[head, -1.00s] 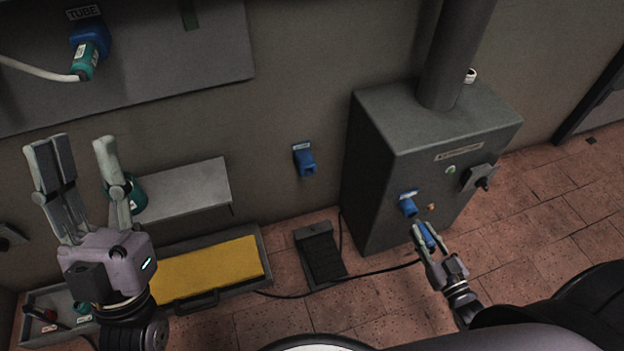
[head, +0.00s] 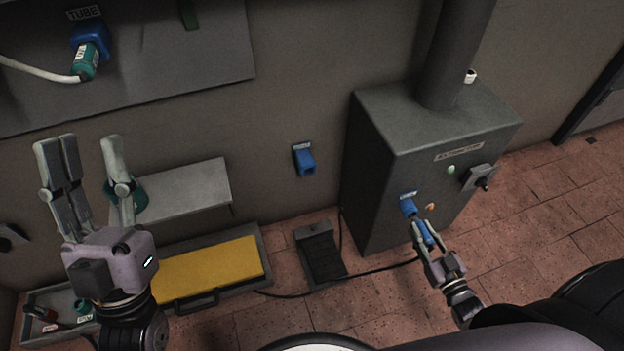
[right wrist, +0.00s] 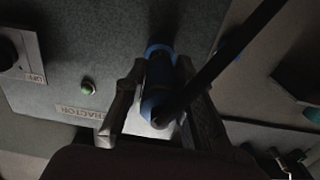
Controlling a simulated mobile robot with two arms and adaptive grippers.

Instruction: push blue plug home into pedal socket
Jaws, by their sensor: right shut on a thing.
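The blue plug (head: 425,236) is between the fingers of my right gripper (head: 423,226), which is shut on it. It also shows in the right wrist view (right wrist: 156,98), with a black cable running from its rear. A blue socket (head: 408,205) under a small white label is on the front of the grey cabinet, just beyond the fingertips. In the right wrist view the socket's blue rim (right wrist: 157,47) is in line with the plug. I cannot tell whether plug and socket touch. My left gripper (head: 86,143) is open and empty at the far left.
A second blue socket (head: 304,160) is on the wall. The black foot pedal (head: 322,256) lies on the floor with its cable. The grey cabinet (head: 400,130) has a green button (head: 451,169) and a switch. A yellow-topped tray (head: 205,272) lies at left.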

